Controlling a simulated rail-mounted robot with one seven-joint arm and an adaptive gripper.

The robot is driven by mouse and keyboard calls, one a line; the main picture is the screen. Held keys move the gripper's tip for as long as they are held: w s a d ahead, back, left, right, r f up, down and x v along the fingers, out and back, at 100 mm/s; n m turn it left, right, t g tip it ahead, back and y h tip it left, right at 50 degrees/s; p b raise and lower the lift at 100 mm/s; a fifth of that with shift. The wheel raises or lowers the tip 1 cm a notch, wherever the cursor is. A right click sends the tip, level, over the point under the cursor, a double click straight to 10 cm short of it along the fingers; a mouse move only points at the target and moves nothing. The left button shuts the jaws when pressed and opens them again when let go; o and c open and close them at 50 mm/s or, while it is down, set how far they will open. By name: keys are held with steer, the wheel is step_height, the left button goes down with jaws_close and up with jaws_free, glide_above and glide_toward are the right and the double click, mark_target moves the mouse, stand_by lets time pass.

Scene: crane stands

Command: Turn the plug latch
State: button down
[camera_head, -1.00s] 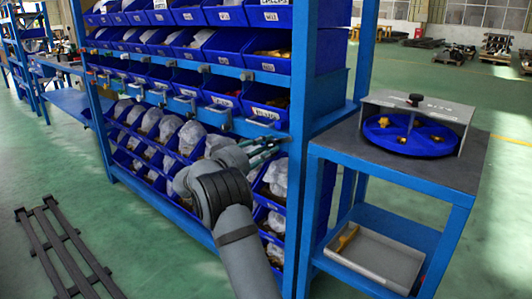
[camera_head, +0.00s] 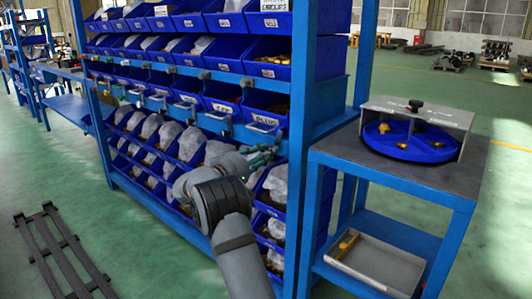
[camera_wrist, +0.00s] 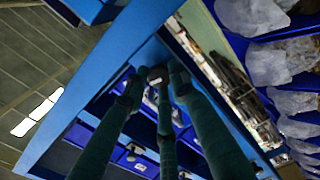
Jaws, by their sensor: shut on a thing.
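The bin labelled PLUG (camera_head: 264,119) is at the right end of the blue rack's middle row in the head view. A rail with small grey-blue latches runs beneath that row, and the plug latch (camera_head: 263,129) shows under this bin. My gripper (camera_head: 273,151) reaches up to the rail near it with slim green fingers. In the wrist view the fingers (camera_wrist: 160,82) converge on a small dark block, which seems to be the latch. They are shut on it. The fingers partly cover the block, so its turn angle is unclear.
A blue rack post (camera_head: 300,150) stands close right of my gripper. Bins with clear bags (camera_head: 190,143) lie below the rail. A table at right carries a blue round tray (camera_head: 405,151) under a grey cover.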

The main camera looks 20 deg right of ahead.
steer(key=shift+w+a+r+n, duration=0.1)
steer(key=shift+w+r+n, duration=0.05)
steer(key=shift+n, duration=0.55)
steer(key=c, duration=1.4)
jaws_free()
steer(key=shift+c, duration=0.2)
steer(key=v, duration=1.2)
